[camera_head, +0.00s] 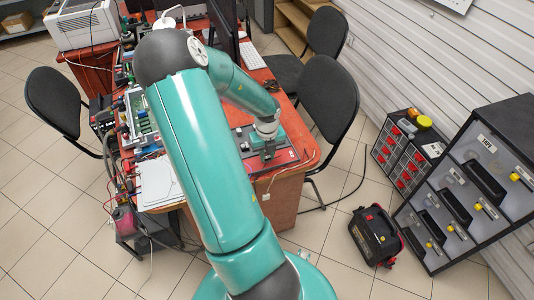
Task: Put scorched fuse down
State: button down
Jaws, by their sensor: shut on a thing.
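My gripper (268,152) is at the end of my teal arm, low over a grey panel (283,157) at the near right corner of the red desk (308,148). The gripper is small in this view and points down. It is shut on the scorched fuse. The fuse itself is hidden at the fingertips, and I cannot tell whether it touches the panel.
Black chairs (330,100) stand right of the desk, another (55,98) at left. Electronics and a white sheet (160,183) crowd the desk's left side. A black-red case (377,236) and drawer cabinets (470,185) stand at right. Tiled floor between is mostly clear.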

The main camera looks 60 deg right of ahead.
aim_at(267, 156)
jog(key=c, duration=1.3)
grip_release()
notch_tip(267, 156, up, 12)
jog(key=shift+r, duration=0.15)
